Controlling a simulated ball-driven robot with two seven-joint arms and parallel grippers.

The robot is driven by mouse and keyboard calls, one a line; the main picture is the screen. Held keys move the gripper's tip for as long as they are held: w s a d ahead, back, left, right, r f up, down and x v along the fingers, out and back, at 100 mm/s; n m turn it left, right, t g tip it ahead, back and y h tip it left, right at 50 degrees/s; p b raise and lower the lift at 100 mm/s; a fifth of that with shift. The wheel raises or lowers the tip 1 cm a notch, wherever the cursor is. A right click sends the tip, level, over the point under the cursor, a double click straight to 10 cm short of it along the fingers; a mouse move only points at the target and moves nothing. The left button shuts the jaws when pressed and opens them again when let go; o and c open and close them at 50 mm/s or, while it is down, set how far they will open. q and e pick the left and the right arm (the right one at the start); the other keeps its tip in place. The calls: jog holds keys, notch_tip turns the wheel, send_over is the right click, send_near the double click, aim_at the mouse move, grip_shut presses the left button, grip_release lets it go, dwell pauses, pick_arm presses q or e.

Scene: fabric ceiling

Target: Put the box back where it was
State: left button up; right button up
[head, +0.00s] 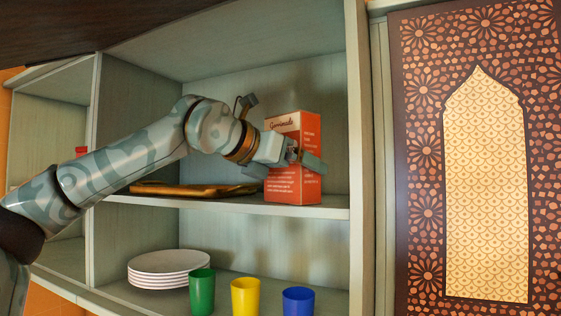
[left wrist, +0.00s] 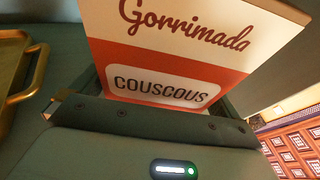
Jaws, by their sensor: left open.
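The box (head: 293,192) is an orange-red and cream couscous carton. It stands upright on the middle shelf (head: 225,203), at its right end near the shelf's side panel. My left gripper (head: 288,165) reaches in from the left and is open, with one finger on each side of the box at about mid-height. Whether the fingers touch it cannot be told. In the left wrist view the box (left wrist: 170,60) fills the space ahead of the gripper, its "Gorrimada" and "COUSCOUS" lettering facing the camera. My right gripper is not in view.
A golden tray (head: 180,189) lies on the same shelf, left of the box. Below stand stacked white plates (head: 165,267) and green (head: 202,291), yellow (head: 245,295) and blue (head: 298,301) cups. A patterned panel (head: 480,150) is at the right.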

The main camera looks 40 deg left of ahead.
pick_arm(q)
jog(key=b+v, duration=0.3)
jog(key=v, duration=0.9)
jog(key=shift+b, duration=0.35)
